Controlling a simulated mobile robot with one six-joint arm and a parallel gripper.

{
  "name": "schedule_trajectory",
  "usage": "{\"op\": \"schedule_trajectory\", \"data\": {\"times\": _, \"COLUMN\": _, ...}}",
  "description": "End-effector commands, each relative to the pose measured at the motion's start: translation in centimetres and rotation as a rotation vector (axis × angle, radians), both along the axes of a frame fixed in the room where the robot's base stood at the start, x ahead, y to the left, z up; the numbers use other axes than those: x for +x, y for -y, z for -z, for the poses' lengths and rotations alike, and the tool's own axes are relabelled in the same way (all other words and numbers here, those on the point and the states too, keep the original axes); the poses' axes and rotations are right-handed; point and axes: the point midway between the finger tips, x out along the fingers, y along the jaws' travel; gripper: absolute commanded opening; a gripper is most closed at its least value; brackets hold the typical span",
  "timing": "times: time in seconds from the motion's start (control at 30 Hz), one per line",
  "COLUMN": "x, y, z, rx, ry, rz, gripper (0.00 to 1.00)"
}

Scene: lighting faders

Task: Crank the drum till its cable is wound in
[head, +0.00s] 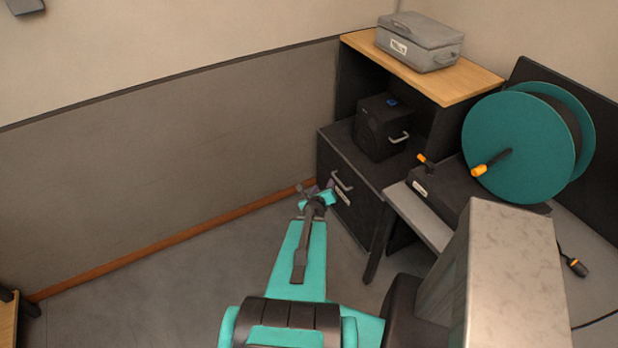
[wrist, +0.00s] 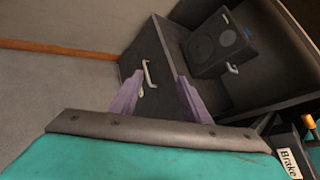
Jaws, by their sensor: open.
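The drum (head: 519,148) is a large teal reel standing on the desk at the right in the head view. Its crank has an orange-tipped handle (head: 480,170) on the near face. A black cable (head: 598,320) with a plug end (head: 575,266) lies at the right, partly hidden by my own body. A smaller orange-tipped lever (head: 425,159) stands on the dark base left of the drum; a "Brake" label (wrist: 289,162) shows in the wrist view. My gripper (head: 306,190) is open and empty, left of the desk, in front of the drawer cabinet and well apart from the drum.
A dark cabinet (head: 345,150) with handled drawer stands behind my gripper. A black speaker-like box (head: 383,127) sits on its lower shelf and a grey case (head: 419,42) on its wooden top. The desk edge (head: 418,214) lies right of my gripper.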

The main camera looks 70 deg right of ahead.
Motion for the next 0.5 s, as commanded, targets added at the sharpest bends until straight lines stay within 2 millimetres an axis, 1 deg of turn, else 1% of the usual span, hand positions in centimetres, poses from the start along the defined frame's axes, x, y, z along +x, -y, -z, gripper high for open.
{"op": "schedule_trajectory", "data": {"times": 0.03, "x": 2.4, "y": -1.2, "z": 1.3, "rx": 0.024, "ry": -0.046, "rz": -0.071, "gripper": 0.43}}
{"op": "schedule_trajectory", "data": {"times": 0.1, "x": 5.3, "y": -2.9, "z": 2.8, "rx": 0.052, "ry": -0.117, "rz": -0.173, "gripper": 0.43}}
{"op": "schedule_trajectory", "data": {"times": 0.17, "x": 7.6, "y": -4.5, "z": 4.0, "rx": 0.075, "ry": -0.178, "rz": -0.261, "gripper": 0.43}}
{"op": "schedule_trajectory", "data": {"times": 0.2, "x": 9.1, "y": -5.7, "z": 4.9, "rx": 0.088, "ry": -0.219, "rz": -0.32, "gripper": 0.43}}
{"op": "schedule_trajectory", "data": {"times": 0.27, "x": 11.2, "y": -7.4, "z": 6.1, "rx": 0.104, "ry": -0.278, "rz": -0.41, "gripper": 0.43}}
{"op": "schedule_trajectory", "data": {"times": 0.3, "x": 12.6, "y": -8.7, "z": 6.9, "rx": 0.115, "ry": -0.319, "rz": -0.47, "gripper": 0.43}}
{"op": "schedule_trajectory", "data": {"times": 0.37, "x": 14.5, "y": -10.7, "z": 8.0, "rx": 0.127, "ry": -0.38, "rz": -0.562, "gripper": 0.43}}
{"op": "schedule_trajectory", "data": {"times": 0.4, "x": 15.7, "y": -12.0, "z": 8.8, "rx": 0.135, "ry": -0.42, "rz": -0.624, "gripper": 0.43}}
{"op": "schedule_trajectory", "data": {"times": 0.47, "x": 17.3, "y": -14.2, "z": 10.0, "rx": 0.144, "ry": -0.48, "rz": -0.717, "gripper": 0.43}}
{"op": "schedule_trajectory", "data": {"times": 0.5, "x": 18.3, "y": -15.6, "z": 10.8, "rx": 0.148, "ry": -0.519, "rz": -0.781, "gripper": 0.43}}
